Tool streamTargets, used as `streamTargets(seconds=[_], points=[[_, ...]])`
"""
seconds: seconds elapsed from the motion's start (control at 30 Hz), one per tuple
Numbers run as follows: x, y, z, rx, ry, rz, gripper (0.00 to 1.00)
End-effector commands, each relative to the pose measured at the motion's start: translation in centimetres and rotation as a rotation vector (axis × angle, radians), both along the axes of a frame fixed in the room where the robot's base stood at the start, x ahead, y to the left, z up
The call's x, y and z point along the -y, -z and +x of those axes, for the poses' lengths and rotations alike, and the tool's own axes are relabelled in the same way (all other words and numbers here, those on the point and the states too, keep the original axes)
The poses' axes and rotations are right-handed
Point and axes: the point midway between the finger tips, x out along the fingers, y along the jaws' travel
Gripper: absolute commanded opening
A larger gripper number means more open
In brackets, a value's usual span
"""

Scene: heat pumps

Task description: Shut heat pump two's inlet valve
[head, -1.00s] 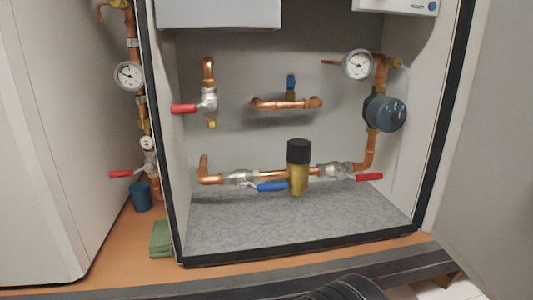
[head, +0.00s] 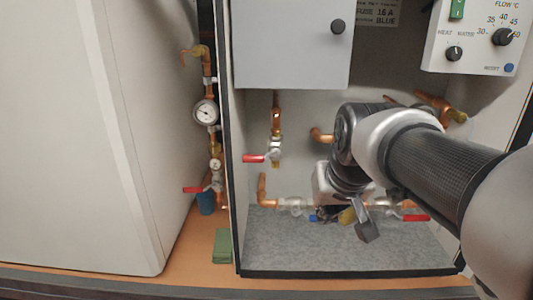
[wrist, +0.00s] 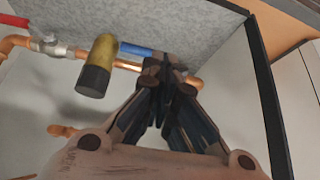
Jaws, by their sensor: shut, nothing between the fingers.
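The lower copper pipe run crosses the open cabinet, with a blue lever (head: 313,218) on its left valve (head: 295,205) and a red lever (head: 415,218) on its right valve. In the wrist view, the floor is at the top; the blue lever (wrist: 136,49) lies along the pipe, and the brass body with a black cap (wrist: 100,65) is left of the fingers. My gripper (wrist: 165,68) is shut and empty, its tips overlapping the blue lever's right end; I cannot tell if they touch. The left valve is hidden behind the fingers. No label identifies the inlet valve.
Another red-lever valve (head: 254,158) hangs on the cabinet's left side. A grey box (head: 292,45) and a control panel (head: 480,36) are above.

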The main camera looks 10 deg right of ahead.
Motion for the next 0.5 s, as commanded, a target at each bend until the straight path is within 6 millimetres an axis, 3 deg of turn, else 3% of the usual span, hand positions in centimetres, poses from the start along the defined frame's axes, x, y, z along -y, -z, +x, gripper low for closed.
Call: streamTargets(seconds=[0.03, 0.17, 0.5], points=[[1.2, -2.5, 1.5, 0.006, 0.02, -0.002, 0.0], [3.3, -4.9, 3.9, 0.028, 0.05, -0.007, 0.0], [4.4, -5.6, 5.0, 0.039, 0.064, -0.011, 0.0]])
